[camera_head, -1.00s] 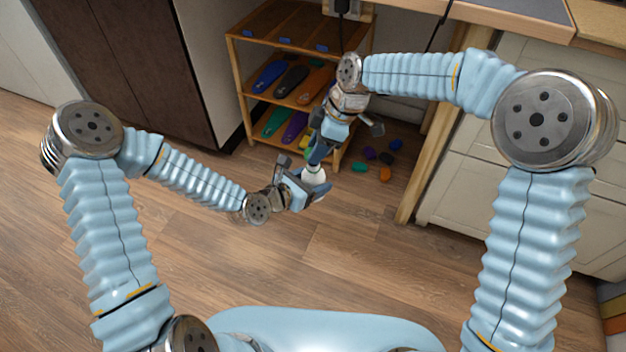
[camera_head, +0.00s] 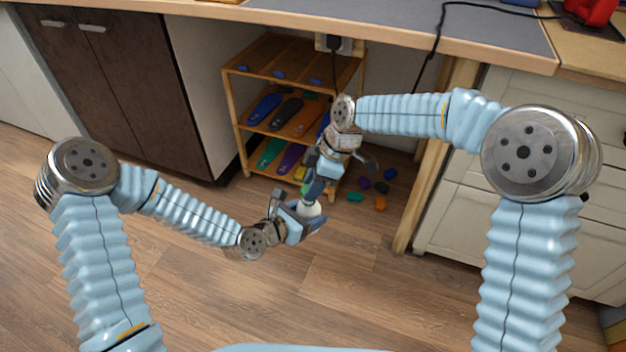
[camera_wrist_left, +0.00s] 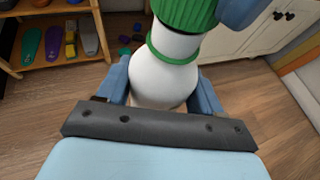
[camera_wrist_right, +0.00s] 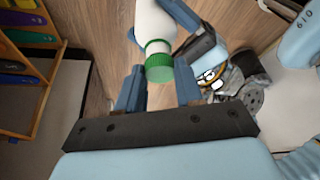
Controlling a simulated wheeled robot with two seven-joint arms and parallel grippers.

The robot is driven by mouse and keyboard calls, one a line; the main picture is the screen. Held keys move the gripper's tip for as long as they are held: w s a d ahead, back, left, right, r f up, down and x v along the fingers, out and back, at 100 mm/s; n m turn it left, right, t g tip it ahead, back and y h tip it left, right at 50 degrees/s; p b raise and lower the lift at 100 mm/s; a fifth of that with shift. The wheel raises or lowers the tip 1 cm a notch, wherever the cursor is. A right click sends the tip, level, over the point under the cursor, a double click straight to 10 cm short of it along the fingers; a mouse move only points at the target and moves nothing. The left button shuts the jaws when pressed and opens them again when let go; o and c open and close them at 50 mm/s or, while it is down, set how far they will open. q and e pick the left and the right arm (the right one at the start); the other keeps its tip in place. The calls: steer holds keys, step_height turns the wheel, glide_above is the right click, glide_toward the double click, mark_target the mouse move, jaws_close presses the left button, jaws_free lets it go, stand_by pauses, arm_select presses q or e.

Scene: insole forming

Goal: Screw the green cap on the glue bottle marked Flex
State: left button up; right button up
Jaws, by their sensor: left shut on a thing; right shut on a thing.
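A white bottle (camera_wrist_left: 158,80) with a green ring around its neck is held between the fingers of my left gripper (camera_wrist_left: 162,90); it also shows in the head view (camera_head: 311,210). No label is visible on the side I see. The green ribbed cap (camera_wrist_left: 185,14) is over the neck end, with some white neck showing between cap and ring. In the right wrist view the cap (camera_wrist_right: 159,70) lies between the fingertips of my right gripper (camera_wrist_right: 159,88), in line with the bottle. I cannot tell how far the cap is seated.
A wooden shelf (camera_head: 238,115) with coloured insoles stands behind the grippers, under a worktop (camera_head: 400,32). Several small coloured pieces (camera_head: 381,203) lie on the floor to the right of it. Drawers (camera_head: 455,215) stand at right. The floor in front is clear.

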steer(key=shift+f, duration=0.75)
stand_by(0.4)
steer(key=m+t, duration=0.1)
steer(key=m, duration=0.3)
steer(key=shift+s+a+t, duration=0.1)
steer(key=shift+s+t, duration=0.25)
steer(key=shift+t, duration=0.05)
steer(key=m, duration=0.2)
steer(key=m+t+h, duration=0.1)
steer(key=m, duration=0.1)
steer(key=shift+s+a+m, duration=0.15)
steer(key=shift+s+m, duration=0.05)
steer(key=shift+m, duration=0.2)
steer(key=m+t+h, duration=0.1)
steer(key=m, duration=0.3)
steer(key=shift+s+a, duration=0.1)
steer(key=shift+a, duration=0.05)
steer(key=m+h, duration=0.1)
steer(key=m, duration=0.2)
steer(key=shift+t+h, duration=0.3)
steer(key=shift+t, duration=0.1)
steer(key=o, duration=1)
